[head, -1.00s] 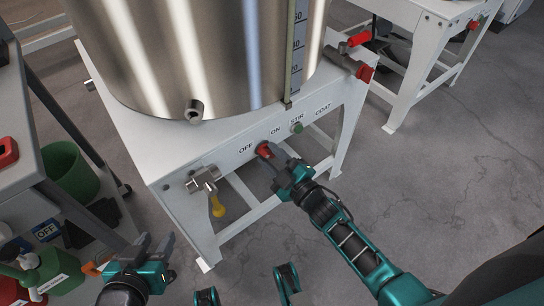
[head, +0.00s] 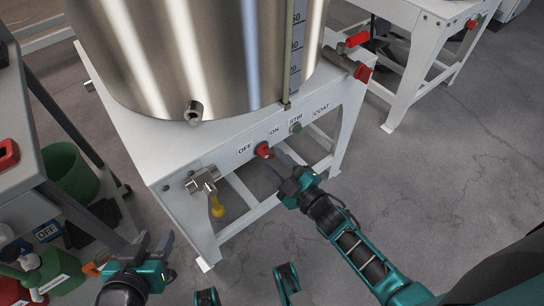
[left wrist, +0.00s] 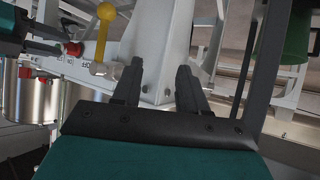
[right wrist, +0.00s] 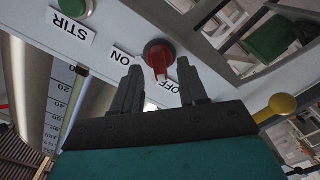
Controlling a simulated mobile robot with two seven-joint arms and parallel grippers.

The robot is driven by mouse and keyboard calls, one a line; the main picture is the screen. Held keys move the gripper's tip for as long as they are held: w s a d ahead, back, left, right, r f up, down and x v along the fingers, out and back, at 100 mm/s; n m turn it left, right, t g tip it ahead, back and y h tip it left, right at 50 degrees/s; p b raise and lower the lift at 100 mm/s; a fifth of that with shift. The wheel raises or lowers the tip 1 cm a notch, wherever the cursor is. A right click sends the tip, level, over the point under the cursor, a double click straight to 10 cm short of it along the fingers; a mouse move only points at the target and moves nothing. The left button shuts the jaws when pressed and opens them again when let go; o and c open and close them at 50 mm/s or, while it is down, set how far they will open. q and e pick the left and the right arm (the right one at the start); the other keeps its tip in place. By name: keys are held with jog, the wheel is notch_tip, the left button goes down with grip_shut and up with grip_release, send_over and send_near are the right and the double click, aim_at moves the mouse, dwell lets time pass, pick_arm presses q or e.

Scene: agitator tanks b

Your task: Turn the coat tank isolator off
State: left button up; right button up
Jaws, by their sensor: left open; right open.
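The coat tank isolator is a red rotary knob (head: 264,150) on the white frame's front rail, between the OFF and ON labels. In the right wrist view, the knob (right wrist: 158,54) shows a red handle pointing down the picture, its tip close to the OFF label (right wrist: 172,90). My right gripper (head: 277,168) is open and empty, a short gap away from the knob. My left gripper (head: 155,244) is open and empty, low at the left, well away from the knob. The knob also shows small in the left wrist view (left wrist: 72,48).
A green button (head: 296,128) labelled STIR sits right of the knob. A valve with a yellow handle (head: 217,207) hangs at the rail's left end. The steel tank (head: 200,60) stands above.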

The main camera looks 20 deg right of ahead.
pick_arm(q)
jog(key=shift+s+a+r+p, duration=0.25)
jog(key=shift+a+r+p, duration=0.1)
jog(key=shift+p, duration=0.5)
pick_arm(e)
jog(key=v, duration=1)
jog(key=shift+s, duration=0.3)
jog(key=shift+w+d+r, duration=0.1)
jog(key=shift+d+r, duration=0.05)
pick_arm(q)
jog(key=s+a+r+y+p, duration=0.1)
jog(key=a+r+p, duration=0.2)
jog(key=r+p, duration=0.8)
jog(key=p, duration=0.4)
jog(key=shift+s, duration=0.2)
pick_arm(e)
jog(key=s+r+m+g+h, duration=0.2)
jog(key=r+m+g, duration=0.1)
jog(key=r+m, duration=0.2)
jog(key=s+a+r+m+g+h, duration=0.1)
jog(key=r+m, duration=0.4)
jog(key=r, duration=0.5)
jog(key=shift+s+m+g+h, duration=0.3)
jog(key=shift+s+g+h, duration=0.35)
jog(key=shift+g, duration=0.45)
jog(key=shift+r, duration=0.1)
